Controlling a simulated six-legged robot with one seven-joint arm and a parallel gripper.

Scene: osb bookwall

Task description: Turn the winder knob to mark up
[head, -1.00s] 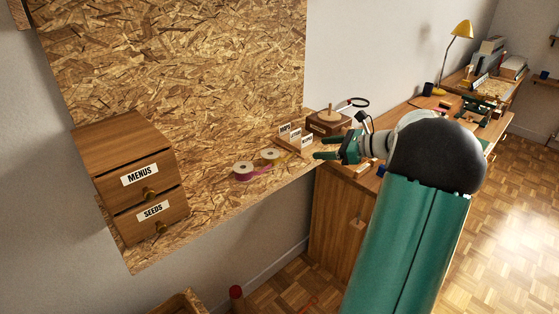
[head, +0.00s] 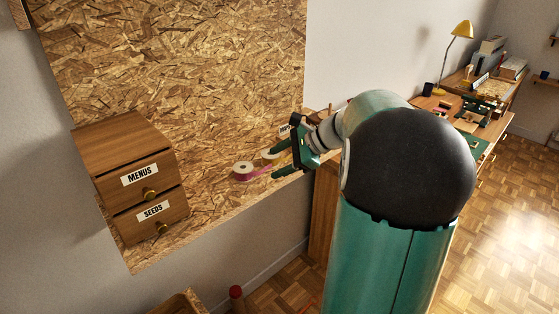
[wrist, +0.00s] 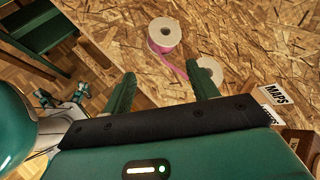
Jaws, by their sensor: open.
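I cannot make out a winder knob for certain in either view. A wooden box with an upright peg showed at the right end of the OSB shelf (head: 210,212) earlier; my arm now hides most of it. My gripper (head: 279,160) is open and empty, pointing left over the shelf's right part. A white roll with pink ribbon (head: 243,170) lies beyond the fingertips, and also shows in the wrist view (wrist: 164,35). A second roll (wrist: 210,70) is partly hidden by the right finger.
A wooden drawer box (head: 140,180) labelled MENUS and SEEDS stands at the shelf's left. A MAPS card (wrist: 274,97) is right of my gripper. A desk with a yellow lamp (head: 462,30) stands at the back right. Board between drawers and rolls is clear.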

